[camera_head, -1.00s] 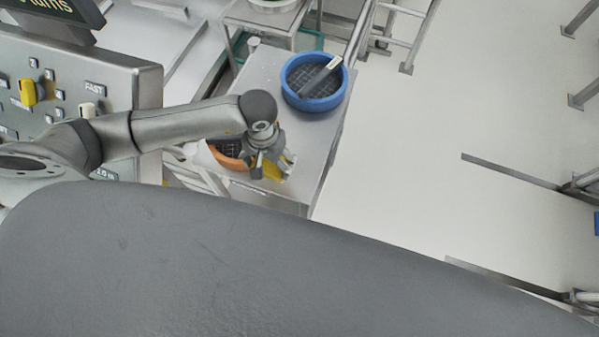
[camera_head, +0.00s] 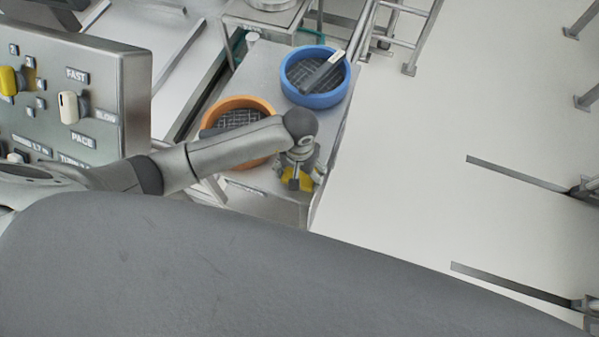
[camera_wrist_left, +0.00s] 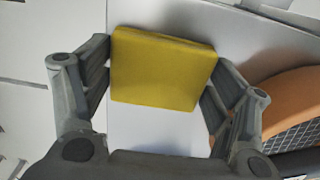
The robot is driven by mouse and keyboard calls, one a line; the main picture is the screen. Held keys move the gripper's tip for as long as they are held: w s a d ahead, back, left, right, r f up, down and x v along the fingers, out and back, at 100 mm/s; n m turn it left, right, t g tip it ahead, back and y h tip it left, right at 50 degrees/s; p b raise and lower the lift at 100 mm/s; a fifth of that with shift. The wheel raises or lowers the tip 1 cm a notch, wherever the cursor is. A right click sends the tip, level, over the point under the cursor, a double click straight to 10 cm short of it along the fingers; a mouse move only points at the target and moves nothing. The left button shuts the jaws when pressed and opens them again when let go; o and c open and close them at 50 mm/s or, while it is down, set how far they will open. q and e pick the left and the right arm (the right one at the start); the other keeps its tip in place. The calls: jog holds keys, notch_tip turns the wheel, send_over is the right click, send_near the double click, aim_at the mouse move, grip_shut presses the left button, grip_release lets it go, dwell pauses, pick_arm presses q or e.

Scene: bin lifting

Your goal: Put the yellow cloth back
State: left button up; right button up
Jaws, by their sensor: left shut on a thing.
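The yellow cloth (camera_head: 297,178) is a flat, thick square pad. In the wrist view the cloth (camera_wrist_left: 162,68) sits between the two fingers of my left gripper (camera_wrist_left: 160,75), which is shut on it. In the head view my left gripper (camera_head: 298,172) is over the near right part of the metal table (camera_head: 270,82), by its front edge, and partly hides the cloth. I cannot tell whether the cloth touches the tabletop. My right gripper is not in view.
An orange round bin with a mesh inside (camera_head: 237,103) stands left of my gripper, partly behind my arm. A blue round bin (camera_head: 318,99) holding a dark, pale-ended tool (camera_head: 325,70) stands behind. A control panel (camera_head: 125,75) is at left. Open floor lies right.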

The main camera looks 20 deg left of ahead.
pick_arm(q)
jog(key=shift+f, duration=0.15)
jog(key=o, duration=1)
jog(key=shift+c, duration=0.2)
jog(key=shift+r, duration=0.2)
jog(key=shift+r, duration=0.2)
notch_tip(320, 180, up, 12)
jog(key=p, duration=0.6)
jog(key=shift+f+p, duration=0.15)
jog(key=shift+p, duration=0.25)
